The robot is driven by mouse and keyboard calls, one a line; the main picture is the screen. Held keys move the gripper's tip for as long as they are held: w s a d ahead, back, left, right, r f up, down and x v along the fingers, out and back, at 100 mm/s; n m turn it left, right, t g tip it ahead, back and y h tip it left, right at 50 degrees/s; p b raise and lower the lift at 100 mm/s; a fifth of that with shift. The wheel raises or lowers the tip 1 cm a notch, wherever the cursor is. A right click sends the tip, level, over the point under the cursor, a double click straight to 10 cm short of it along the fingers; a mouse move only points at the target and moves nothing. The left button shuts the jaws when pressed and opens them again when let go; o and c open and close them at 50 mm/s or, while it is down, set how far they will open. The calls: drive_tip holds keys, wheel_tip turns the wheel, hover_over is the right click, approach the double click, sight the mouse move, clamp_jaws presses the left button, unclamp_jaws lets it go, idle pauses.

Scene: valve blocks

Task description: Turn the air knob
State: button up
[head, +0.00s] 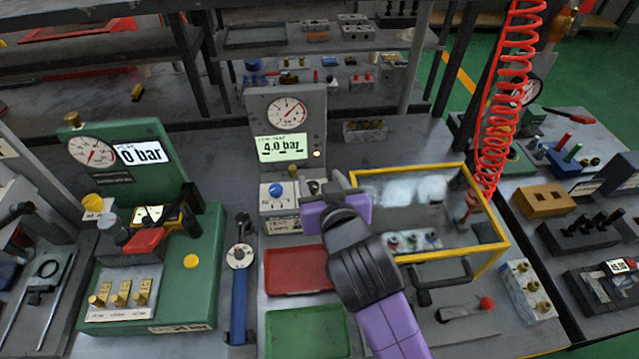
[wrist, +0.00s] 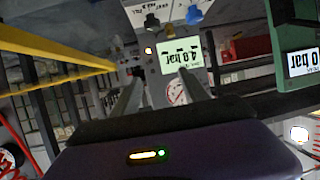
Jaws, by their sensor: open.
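A blue round knob (head: 277,190) sits on the front of the grey regulator unit (head: 254,110), below its display reading 4.0 bar and its dial gauge. I take this as the air knob, though its label is too small to read. In the wrist view, the blue knob (wrist: 194,14) shows near the top, above the upside-down display (wrist: 180,55). My gripper (head: 326,183) is just right of the knob in the head view, apart from it. In the wrist view, the fingers of my gripper (wrist: 160,80) are spread with nothing between them.
A yellow-framed clear box (head: 505,232) stands right of my arm. A green test unit (head: 200,245) reading 0 bar stands left. Red (head: 296,284) and green (head: 308,347) trays lie in front. A coiled red hose (head: 505,80) hangs at the right.

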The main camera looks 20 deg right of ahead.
approach(313, 187)
drive_tip(key=p+x, duration=0.1)
drive_tip(key=x, duration=0.7)
drive_tip(key=shift+w+f, duration=0.15)
drive_tip(key=shift+w, duration=0.15)
clamp_jaws()
